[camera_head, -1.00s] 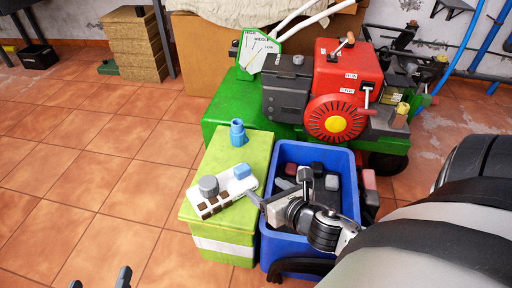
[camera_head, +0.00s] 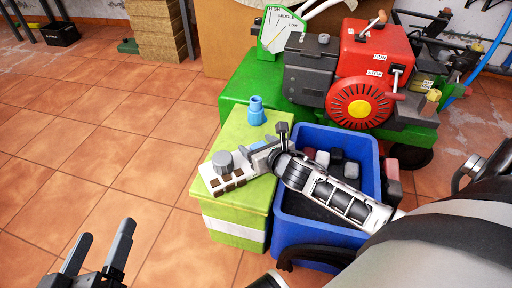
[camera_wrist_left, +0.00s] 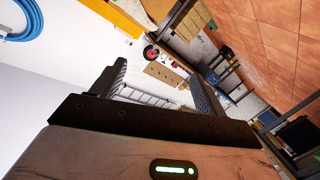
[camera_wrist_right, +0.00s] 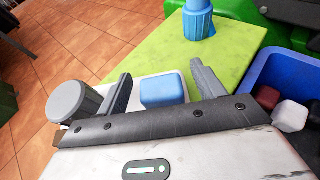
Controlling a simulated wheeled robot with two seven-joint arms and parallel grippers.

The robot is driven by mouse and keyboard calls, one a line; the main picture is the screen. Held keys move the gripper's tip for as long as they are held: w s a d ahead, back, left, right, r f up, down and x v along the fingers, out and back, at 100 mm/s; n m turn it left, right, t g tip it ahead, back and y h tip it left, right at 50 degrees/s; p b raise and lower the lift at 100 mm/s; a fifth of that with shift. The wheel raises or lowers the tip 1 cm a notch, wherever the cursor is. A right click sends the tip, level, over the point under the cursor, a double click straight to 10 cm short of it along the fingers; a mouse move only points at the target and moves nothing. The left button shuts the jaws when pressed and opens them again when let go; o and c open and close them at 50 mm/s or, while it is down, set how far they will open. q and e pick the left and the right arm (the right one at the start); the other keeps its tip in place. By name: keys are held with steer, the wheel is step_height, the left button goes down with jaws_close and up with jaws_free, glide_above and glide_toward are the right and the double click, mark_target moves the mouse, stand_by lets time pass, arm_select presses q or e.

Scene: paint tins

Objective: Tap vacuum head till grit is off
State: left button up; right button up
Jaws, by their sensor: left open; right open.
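No object is plainly a vacuum head, and I cannot make out any grit. A blue stepped nozzle-like piece (camera_head: 256,111) stands upright on a lime-green box (camera_head: 233,210). In front of it lies a white tray (camera_head: 208,178) with a grey round cylinder (camera_head: 223,162), brown squares and a light-blue block (camera_wrist_right: 163,90). My right gripper (camera_wrist_right: 162,78) is open over the tray, one finger on each side of the block; contact is unclear. The nozzle piece also shows beyond the fingers in the right wrist view (camera_wrist_right: 198,22). My left gripper (camera_head: 106,230) is open and empty, over the floor at lower left.
A blue bin (camera_head: 286,217) with several dark, red and pale blocks stands right of the box, under my right arm. Behind is a green and red engine machine (camera_head: 362,78). Stacked brown slabs (camera_head: 156,28) stand at the back. The tiled floor at left is clear.

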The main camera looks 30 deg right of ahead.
arm_select(q)
steer(key=shift+r+h, duration=0.3)
steer(key=shift+r, duration=0.05)
arm_select(e)
steer(key=shift+w+f, duration=0.25)
steer(key=shift+w, duration=0.35)
steer(key=c, duration=1.3)
steer(key=shift+r, duration=1.15)
arm_select(q)
steer(key=shift+f, duration=0.25)
arm_select(e)
steer(key=shift+f, duration=1.15)
steer(key=shift+r, duration=1.15)
steer(key=shift+f, duration=1.2)
